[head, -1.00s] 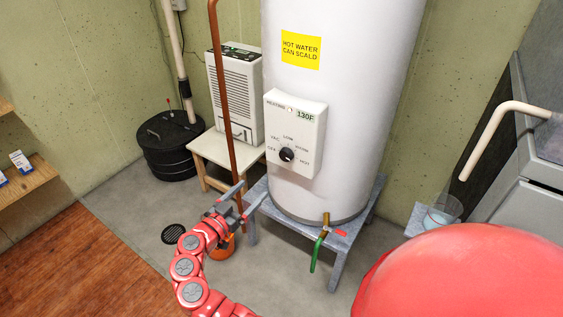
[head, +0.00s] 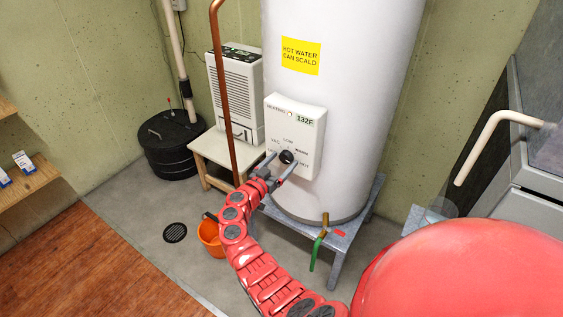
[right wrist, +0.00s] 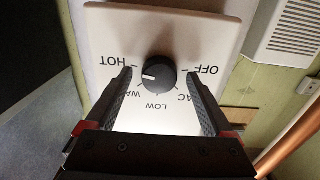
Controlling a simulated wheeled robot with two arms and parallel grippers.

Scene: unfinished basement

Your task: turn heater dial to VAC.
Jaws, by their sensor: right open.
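The heater dial (head: 287,157) is a black round knob on the white control box (head: 310,113) of the tall white water heater (head: 340,75). In the right wrist view the dial (right wrist: 160,75) appears upside down, its white mark pointing left, between HOT and WARM. VAC is at the lower right of the dial there, partly behind a finger. My right gripper (head: 284,158) is open, its two fingers on either side of the dial. In the right wrist view the right gripper (right wrist: 160,73) shows gaps between both fingers and the dial. My left gripper is out of view.
A copper pipe (head: 226,80) runs upright left of the heater, near my right arm. A white dehumidifier (head: 234,95) stands on a small table (head: 208,150) behind it.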

